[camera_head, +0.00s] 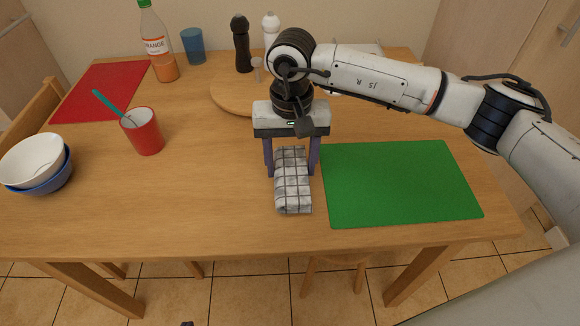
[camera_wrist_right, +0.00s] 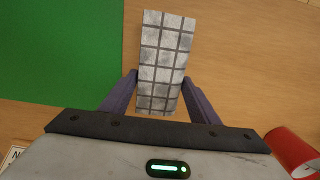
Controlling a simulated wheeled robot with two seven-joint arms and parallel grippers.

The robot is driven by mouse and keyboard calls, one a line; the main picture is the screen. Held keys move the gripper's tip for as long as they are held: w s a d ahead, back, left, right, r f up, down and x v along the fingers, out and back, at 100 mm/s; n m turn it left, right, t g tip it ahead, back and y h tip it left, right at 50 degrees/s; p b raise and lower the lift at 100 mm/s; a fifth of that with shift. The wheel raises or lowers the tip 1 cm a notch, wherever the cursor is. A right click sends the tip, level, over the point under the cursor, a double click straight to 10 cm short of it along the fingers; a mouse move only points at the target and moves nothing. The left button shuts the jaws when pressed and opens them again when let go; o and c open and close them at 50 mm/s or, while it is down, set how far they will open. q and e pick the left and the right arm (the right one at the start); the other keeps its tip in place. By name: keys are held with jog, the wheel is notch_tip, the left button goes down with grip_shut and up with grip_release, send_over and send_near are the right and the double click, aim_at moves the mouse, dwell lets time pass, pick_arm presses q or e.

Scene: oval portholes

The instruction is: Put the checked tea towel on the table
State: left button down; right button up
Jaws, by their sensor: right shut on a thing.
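The checked tea towel (camera_head: 293,196) is a folded white-and-grey strip with dark grid lines. My right gripper (camera_head: 291,172) is shut on it, with one purple finger at each long side. In the right wrist view the towel (camera_wrist_right: 161,55) sticks out past the fingertips (camera_wrist_right: 159,78). It is over the wooden table (camera_head: 210,200), just left of the green mat; I cannot tell whether its underside touches the wood. My left gripper is not clearly in view.
The green mat (camera_head: 400,183) lies to the right. A red cup (camera_head: 143,133), stacked bowls (camera_head: 35,160) and a red mat (camera_head: 103,92) are left. A round board (camera_head: 232,95), pepper mill (camera_head: 241,45) and bottle (camera_head: 155,45) stand behind. Bare wood lies left of the towel.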

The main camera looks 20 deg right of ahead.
notch_tip(320, 180, down, 2)
jog(key=shift+f, duration=0.1)
jog(key=shift+f+b, duration=0.25)
jog(key=shift+b, duration=0.05)
jog(key=o, duration=0.9)
jog(key=shift+r, duration=0.15)
